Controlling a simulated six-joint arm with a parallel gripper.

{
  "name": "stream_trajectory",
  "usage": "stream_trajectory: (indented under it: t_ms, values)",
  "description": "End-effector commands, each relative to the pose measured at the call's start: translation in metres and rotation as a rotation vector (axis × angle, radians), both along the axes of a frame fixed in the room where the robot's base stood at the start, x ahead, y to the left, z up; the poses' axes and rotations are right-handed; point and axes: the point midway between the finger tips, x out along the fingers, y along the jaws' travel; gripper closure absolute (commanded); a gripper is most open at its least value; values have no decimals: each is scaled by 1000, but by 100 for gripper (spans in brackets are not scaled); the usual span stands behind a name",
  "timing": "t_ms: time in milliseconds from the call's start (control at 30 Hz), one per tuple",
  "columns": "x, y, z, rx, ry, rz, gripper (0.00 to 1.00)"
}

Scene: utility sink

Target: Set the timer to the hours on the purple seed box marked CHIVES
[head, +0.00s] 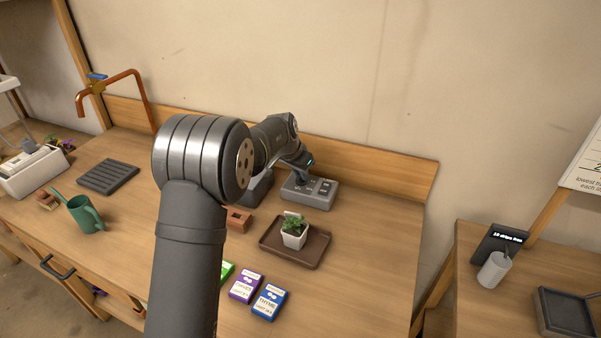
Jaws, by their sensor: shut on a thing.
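The purple seed box (246,286) lies on the bench at the front centre, and its small print is too small to read surely. The grey timer (318,198) sits near the back of the bench, with small dark and light details on its top face. My gripper (301,179) reaches down onto the left part of the timer's top. It is shut on what seems to be the timer's knob, which the fingers mostly hide. The dial's setting cannot be read.
A blue box marked THYME (269,302) and a partly hidden green box (227,272) flank the purple one. A brown tray (275,254) with a potted plant (293,231) stands before the timer. A terracotta block (238,219) is left of the tray. A green watering can (84,214) stands left.

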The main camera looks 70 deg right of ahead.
Motion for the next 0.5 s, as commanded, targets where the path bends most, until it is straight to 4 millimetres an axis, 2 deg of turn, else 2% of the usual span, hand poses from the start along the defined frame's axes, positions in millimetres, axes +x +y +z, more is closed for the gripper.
stream_trajectory:
  t_ms: [500]
  values:
    - [3, -2, 0, -1, 1, -474, 100]
